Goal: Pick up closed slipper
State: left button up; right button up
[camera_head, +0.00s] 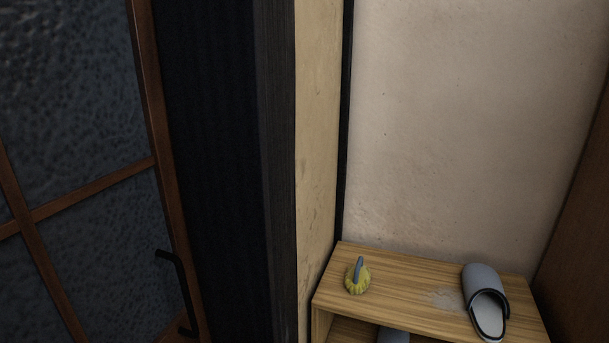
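A grey-blue closed-toe slipper (483,284) with dark trim lies on the right part of a wooden shelf top (410,276). Its toe points to the back wall and its opening faces the front. The underside is hidden. Neither of my grippers shows in the head view.
A pale dusty patch lies beside the slipper. A grey-blue object (393,336) shows partly in the shelf below. A glass-paned door (75,200) with a dark handle (180,290) stands at the left.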

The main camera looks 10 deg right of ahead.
aim_at(483, 291)
jog(key=z, duration=1.5)
